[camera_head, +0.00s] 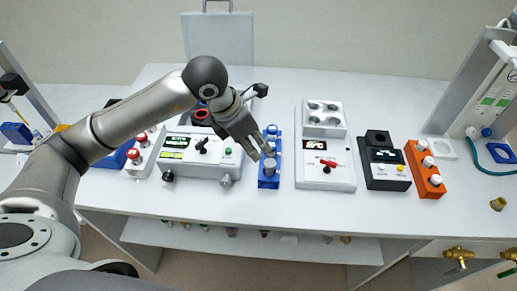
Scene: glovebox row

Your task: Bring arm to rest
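My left arm (140,122) comes in from the left and reaches over the bench. My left gripper (264,148) hangs over a blue rack (269,182) that holds several grey-capped pieces. Its fingertips are close to a grey cylinder (269,166) in the rack's front part. I cannot tell whether they touch it, or whether the fingers are open or shut. My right arm and gripper are not in view.
A white device with a green display (205,172) stands left of the rack. The bench front (230,206) is clear.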

